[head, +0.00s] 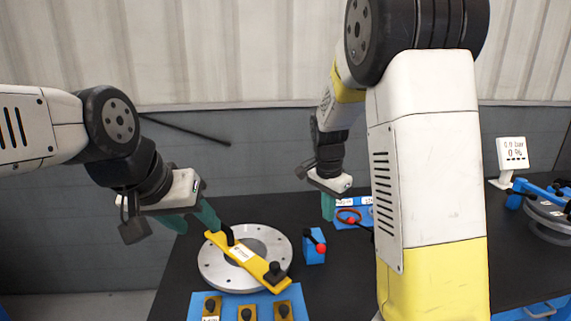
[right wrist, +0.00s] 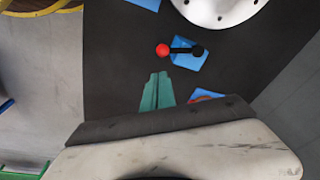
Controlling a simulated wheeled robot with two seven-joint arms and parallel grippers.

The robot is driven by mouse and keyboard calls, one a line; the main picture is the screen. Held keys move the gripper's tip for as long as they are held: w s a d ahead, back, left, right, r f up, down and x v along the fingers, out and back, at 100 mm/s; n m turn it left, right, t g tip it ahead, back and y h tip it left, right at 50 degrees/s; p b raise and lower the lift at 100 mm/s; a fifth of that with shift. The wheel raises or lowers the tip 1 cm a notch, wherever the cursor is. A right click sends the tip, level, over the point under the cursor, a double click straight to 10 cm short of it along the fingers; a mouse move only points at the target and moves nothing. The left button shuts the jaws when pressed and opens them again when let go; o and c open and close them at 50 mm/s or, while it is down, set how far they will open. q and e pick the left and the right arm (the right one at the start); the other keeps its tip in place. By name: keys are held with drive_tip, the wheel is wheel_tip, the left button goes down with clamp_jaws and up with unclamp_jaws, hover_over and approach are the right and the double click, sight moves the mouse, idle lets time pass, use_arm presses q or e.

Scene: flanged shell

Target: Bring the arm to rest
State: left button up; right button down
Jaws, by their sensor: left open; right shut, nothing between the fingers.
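My left gripper (head: 190,220) is open, with green fingers, at the left of the table beside the yellow bar. The yellow bar (head: 243,254) lies across a round grey flange (head: 215,277) with bolt holes; a black handle stands on it. I cannot tell whether a left fingertip touches the bar. My right gripper (head: 328,206) is shut and empty, fingers pointing down above the back of the table. In the right wrist view its green fingers (right wrist: 157,92) lie together. The right arm's white and yellow link hides part of the table.
A blue block (head: 314,252) with a red-knobbed lever stands right of the flange. A reddish ring (head: 348,215) lies on a blue mat behind it. A blue tray (head: 262,300) with several black-knobbed pieces is in front. A display (head: 512,154) and another disc fixture (head: 550,222) stand right.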

drive_tip(key=s+r+n+t+y, duration=0.1)
drive_tip(key=s+r+n, duration=0.4)
drive_tip(key=s, duration=0.6)
drive_tip(key=s+r+n+t+y, duration=0.2)
drive_tip(key=s+r+n, duration=0.4)
drive_tip(key=s, duration=0.5)
drive_tip(key=shift+d+r+t, duration=0.15)
drive_tip(key=shift+r+t, duration=0.6)
drive_tip(key=shift+t, duration=0.05)
